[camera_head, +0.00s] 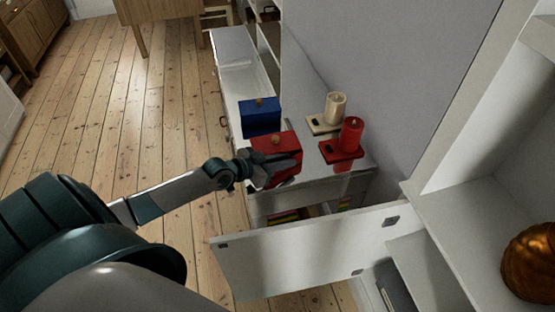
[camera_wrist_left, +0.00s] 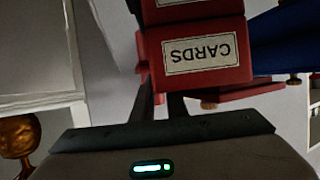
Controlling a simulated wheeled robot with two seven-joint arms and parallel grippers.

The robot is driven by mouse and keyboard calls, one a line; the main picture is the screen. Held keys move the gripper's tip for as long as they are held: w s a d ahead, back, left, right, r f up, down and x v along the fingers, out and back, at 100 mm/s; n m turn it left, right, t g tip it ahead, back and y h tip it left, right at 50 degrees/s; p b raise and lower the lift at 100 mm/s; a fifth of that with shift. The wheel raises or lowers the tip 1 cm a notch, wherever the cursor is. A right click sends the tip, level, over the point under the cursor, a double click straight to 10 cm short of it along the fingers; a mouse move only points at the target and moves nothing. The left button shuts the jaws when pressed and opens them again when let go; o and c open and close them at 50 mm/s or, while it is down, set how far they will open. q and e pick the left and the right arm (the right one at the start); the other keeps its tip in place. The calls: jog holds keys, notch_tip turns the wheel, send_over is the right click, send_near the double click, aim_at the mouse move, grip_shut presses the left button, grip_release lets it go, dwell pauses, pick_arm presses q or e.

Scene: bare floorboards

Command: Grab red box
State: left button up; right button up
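The red box (camera_head: 279,143) stands on the white cabinet top, with a small round knob on its upper side. My left gripper (camera_head: 283,163) is at its near side, and its dark fingers overlap the box. In the left wrist view the red box (camera_wrist_left: 232,35) fills the upper middle, with an upside-down "CARDS" label. Two dark fingers (camera_wrist_left: 161,107) show below it with a gap between them. Their tips are hidden, so I cannot tell whether they clasp the box. My right gripper is not in view.
A blue box (camera_head: 260,118) stands just behind the red one. A cream candle (camera_head: 336,107) and a red candle (camera_head: 351,133) stand to the right. An open white door panel (camera_head: 310,245) juts out in front. A copper ornament (camera_head: 532,262) sits far right.

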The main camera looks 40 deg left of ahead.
pick_arm(q)
jog(key=shift+c, duration=0.5)
grip_shut()
jog(key=shift+r, duration=0.15)
jog(key=shift+r+b, duration=0.45)
jog(key=shift+r, duration=1.2)
jog(key=shift+d+r, duration=0.1)
jog(key=shift+r, duration=0.25)
jog(key=s+d+r+b, duration=0.1)
jog(key=s+d+r, duration=0.2)
jog(key=d+r, duration=0.3)
jog(key=d, duration=0.5)
jog(key=shift+s+r+b, duration=0.2)
jog(key=shift+r+b, duration=0.15)
jog(key=shift+r, duration=0.05)
